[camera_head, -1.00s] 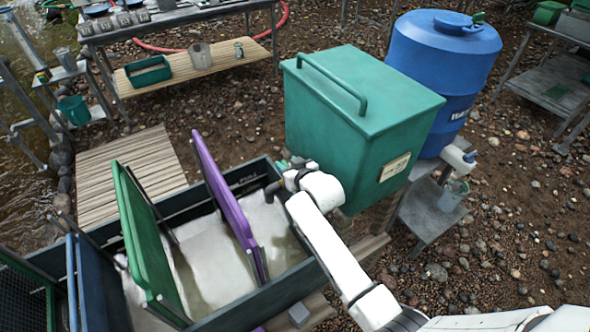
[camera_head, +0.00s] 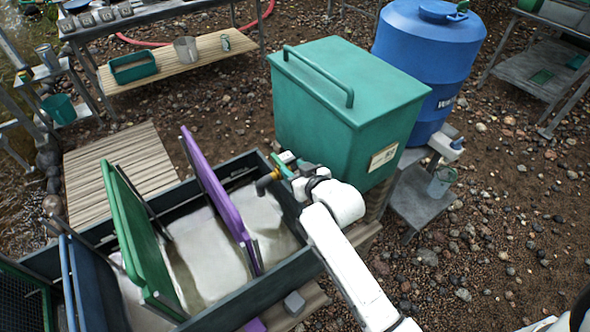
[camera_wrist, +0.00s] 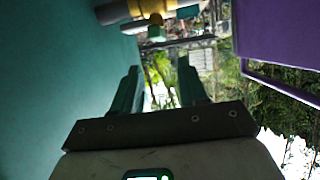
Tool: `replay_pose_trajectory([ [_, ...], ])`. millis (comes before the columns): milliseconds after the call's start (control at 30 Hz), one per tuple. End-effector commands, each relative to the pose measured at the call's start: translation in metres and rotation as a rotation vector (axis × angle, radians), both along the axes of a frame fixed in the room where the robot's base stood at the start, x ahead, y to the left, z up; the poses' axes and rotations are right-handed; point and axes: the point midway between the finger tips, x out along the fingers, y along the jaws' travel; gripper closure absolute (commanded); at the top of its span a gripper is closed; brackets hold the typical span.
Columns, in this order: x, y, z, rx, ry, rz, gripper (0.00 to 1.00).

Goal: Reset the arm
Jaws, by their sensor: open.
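My gripper (camera_head: 283,162) has teal fingers and sits beside the left side of the green lidded box, close to the pipe outlet. In the wrist view my gripper (camera_wrist: 158,82) shows its two fingers apart with nothing between them. The grey and yellow pipe outlet (camera_head: 267,182) hangs over the trough; in the wrist view the outlet (camera_wrist: 130,11) lies beyond the fingertips. My white arm reaches up from the lower right. I cannot tell from the head view how far the fingers are from the pipe.
The green box (camera_head: 325,115) stands close by the gripper. A dark trough (camera_head: 226,307) holds a purple panel (camera_head: 216,195) and a green panel (camera_head: 137,240) standing upright. A blue barrel (camera_head: 425,60) stands behind the box. Pebbly ground at right is open.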

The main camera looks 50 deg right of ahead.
Motion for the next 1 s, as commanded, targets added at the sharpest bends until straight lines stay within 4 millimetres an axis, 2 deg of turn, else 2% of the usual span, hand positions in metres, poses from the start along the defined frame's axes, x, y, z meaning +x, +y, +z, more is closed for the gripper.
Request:
replay_pose_trajectory([
  [367, 0.0, 0.001, 0.0, 0.002, 0.004, 0.001, 0.57],
  [467, -0.006, 0.01, -0.006, 0.016, 0.044, 0.014, 0.57],
  [567, -0.024, 0.031, -0.017, 0.049, 0.147, 0.045, 0.57],
  [667, -0.055, 0.061, -0.032, 0.093, 0.306, 0.089, 0.57],
  [800, -0.115, 0.1, -0.046, 0.144, 0.559, 0.158, 0.57],
  [1000, -0.203, 0.133, -0.045, 0.177, 0.879, 0.235, 0.57],
])
